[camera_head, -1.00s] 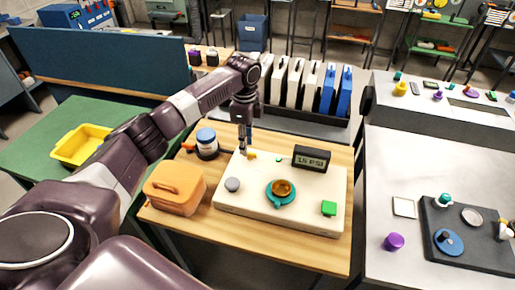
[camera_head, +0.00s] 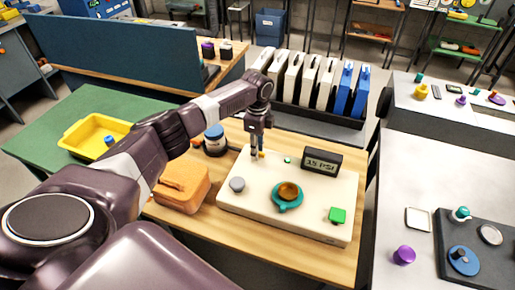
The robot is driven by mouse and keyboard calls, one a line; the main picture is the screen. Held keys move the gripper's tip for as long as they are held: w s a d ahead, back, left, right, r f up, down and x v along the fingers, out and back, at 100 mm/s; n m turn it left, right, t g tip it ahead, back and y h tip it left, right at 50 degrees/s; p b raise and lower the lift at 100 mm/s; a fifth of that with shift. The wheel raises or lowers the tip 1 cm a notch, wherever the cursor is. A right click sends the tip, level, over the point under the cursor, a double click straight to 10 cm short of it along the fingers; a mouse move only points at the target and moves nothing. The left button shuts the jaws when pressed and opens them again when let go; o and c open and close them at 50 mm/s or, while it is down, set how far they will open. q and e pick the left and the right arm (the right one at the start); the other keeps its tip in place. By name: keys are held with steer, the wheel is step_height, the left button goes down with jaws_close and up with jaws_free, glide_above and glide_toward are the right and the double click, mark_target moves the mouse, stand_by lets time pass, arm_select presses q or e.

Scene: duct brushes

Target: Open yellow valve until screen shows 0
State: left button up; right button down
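A cream panel (camera_head: 240,209) lies on the wooden table. A small yellow valve (camera_head: 262,154) is at its back left, mostly hidden by my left gripper. The black screen box (camera_head: 322,161) stands at the panel's back right; its small digits look like 15 PSI. My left gripper (camera_head: 257,154) points down at the yellow valve, with its fingertips beside or around it. The fingers are too small to tell whether they are open or shut on it. My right gripper is not in view.
The panel also carries a grey knob (camera_head: 237,184), a teal and amber valve (camera_head: 288,195) and a green button (camera_head: 337,215). An orange case (camera_head: 181,187) and a blue-lidded jar (camera_head: 214,139) stand left of it.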

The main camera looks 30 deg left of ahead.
arm_select(q)
jaws_close()
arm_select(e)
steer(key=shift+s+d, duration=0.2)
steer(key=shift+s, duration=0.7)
